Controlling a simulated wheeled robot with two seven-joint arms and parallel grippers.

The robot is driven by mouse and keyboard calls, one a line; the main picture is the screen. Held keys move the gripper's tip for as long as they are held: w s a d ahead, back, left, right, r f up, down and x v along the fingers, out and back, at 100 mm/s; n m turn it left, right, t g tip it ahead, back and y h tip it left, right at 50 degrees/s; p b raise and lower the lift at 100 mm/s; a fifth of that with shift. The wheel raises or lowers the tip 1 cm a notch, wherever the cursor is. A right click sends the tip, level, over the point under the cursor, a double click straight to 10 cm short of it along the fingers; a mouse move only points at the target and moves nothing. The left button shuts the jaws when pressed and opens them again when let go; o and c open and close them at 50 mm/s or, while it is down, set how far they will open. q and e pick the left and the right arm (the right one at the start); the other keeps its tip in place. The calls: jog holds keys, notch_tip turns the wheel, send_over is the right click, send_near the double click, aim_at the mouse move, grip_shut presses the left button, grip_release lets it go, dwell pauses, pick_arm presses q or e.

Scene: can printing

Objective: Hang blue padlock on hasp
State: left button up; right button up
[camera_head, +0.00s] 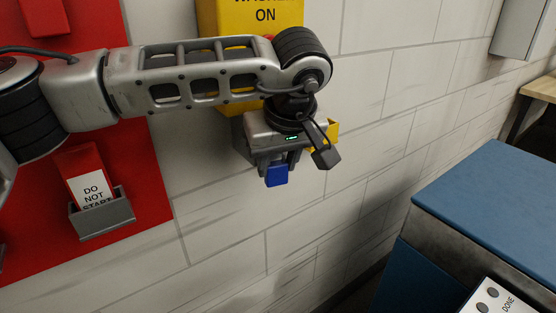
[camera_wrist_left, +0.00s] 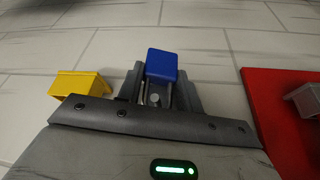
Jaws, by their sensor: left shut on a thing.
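The blue padlock (camera_head: 277,176) is between the fingers of my left gripper (camera_head: 271,167), close to the white block wall. The gripper is shut on it. In the left wrist view the padlock's blue body (camera_wrist_left: 162,66) sticks out past the fingertips (camera_wrist_left: 160,84), with part of a thin metal shackle showing between the fingers. I cannot make out the hasp; my arm and gripper cover part of the yellow box (camera_head: 270,12) on the wall. My right gripper is not in view.
A red panel (camera_head: 140,210) on the left holds a grey tray (camera_head: 103,217) with a red "DO NOT START" tag (camera_head: 88,185). A yellow piece (camera_head: 331,132) projects right of the gripper. A blue-topped cabinet (camera_head: 490,205) stands at right. The wall below the gripper is bare.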

pick_arm(q)
jog(key=o, duration=1.1)
